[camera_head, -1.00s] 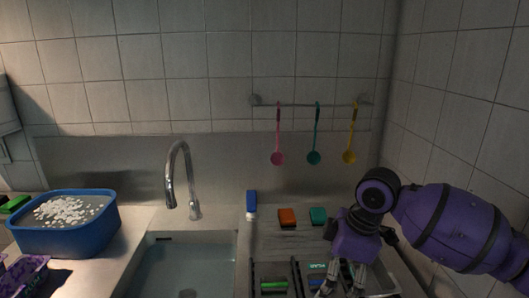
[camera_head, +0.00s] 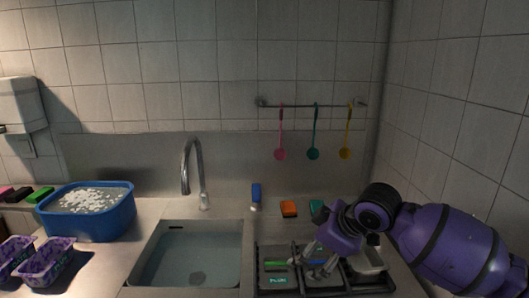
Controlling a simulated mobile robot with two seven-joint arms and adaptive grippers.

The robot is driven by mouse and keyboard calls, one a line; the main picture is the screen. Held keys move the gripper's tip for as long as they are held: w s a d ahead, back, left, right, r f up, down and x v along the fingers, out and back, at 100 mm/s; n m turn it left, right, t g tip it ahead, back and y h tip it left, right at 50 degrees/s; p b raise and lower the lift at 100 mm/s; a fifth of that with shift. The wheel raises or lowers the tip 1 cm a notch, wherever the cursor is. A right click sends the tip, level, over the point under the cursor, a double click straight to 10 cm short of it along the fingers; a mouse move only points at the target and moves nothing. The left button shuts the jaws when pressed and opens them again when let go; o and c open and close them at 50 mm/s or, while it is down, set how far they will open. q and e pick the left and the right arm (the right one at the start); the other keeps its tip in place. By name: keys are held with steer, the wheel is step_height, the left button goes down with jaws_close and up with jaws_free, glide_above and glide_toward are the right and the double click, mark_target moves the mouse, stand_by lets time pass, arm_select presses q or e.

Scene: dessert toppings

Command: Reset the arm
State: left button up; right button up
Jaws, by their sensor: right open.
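My right arm is purple and comes in from the right in the head view. My right gripper (camera_head: 318,266) is open, with its grey fingers pointing down and left over the black rack (camera_head: 262,286) on the right counter. No object shows between its fingers, though they partly cover the rack and what lies in it. My left gripper is out of view.
A sink (camera_head: 190,265) with a tall faucet (camera_head: 184,165) lies left of the rack. A blue tub (camera_head: 98,228) of white pieces and purple patterned trays (camera_head: 45,262) stand at the left. A blue bottle (camera_head: 256,194), orange sponge (camera_head: 289,209) and teal sponge (camera_head: 316,206) sit behind the rack. Ladles (camera_head: 281,154) hang from a rail.

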steer(key=a+f+m+t, duration=0.1)
steer(key=f, duration=0.1)
steer(key=s+a+f+t+y, duration=0.1)
steer(key=f, duration=0.2)
steer(key=a+f+m+t+y, duration=0.1)
steer(key=f, duration=0.1)
steer(key=shift+s+a+f+m, duration=0.15)
steer(key=shift+a+f+m, duration=0.1)
steer(key=shift+a+m, duration=0.05)
steer(key=s+d+f+m+h, duration=0.2)
steer(key=s+d+f+m, duration=0.1)
steer(key=s+f, duration=0.6)
steer(key=s+d+f+m+h, duration=0.2)
steer(key=s+d+f+m, duration=0.2)
steer(key=s+f, duration=0.6)
steer(key=s+d+f+m+h+p, duration=0.1)
steer(key=s+f, duration=0.8)
steer(key=s, duration=1.1)
steer(key=d+m+h, duration=0.1)
steer(key=d+m, duration=0.1)
steer(key=d, duration=0.1)
steer(key=shift+s+d+f+m+g, duration=0.2)
steer(key=shift+s+d+m+g, duration=0.1)
steer(key=shift+s, duration=0.1)
